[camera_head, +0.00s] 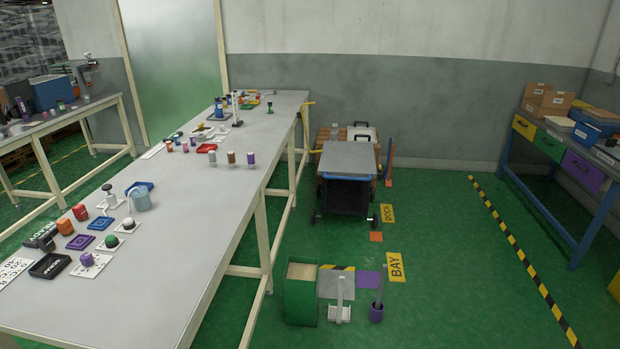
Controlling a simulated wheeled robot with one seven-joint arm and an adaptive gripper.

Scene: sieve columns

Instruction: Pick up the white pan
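A white object with a low, tray-like base and a tall upright handle (340,312) stands on the green floor at the bottom centre. It looks like a long-handled dustpan and is the clearest match for the white pan. It is upright, between a green bin and a purple pot with a grey stick. My gripper is not in view, so its state and its distance from the pan do not show.
A green bin (301,305) stands left of the pan and a purple pot (376,312) right. A long grey table (190,235) with small items fills the left. A cart (347,160) stands behind; a blue-framed bench (560,160) is right. Floor at right is clear.

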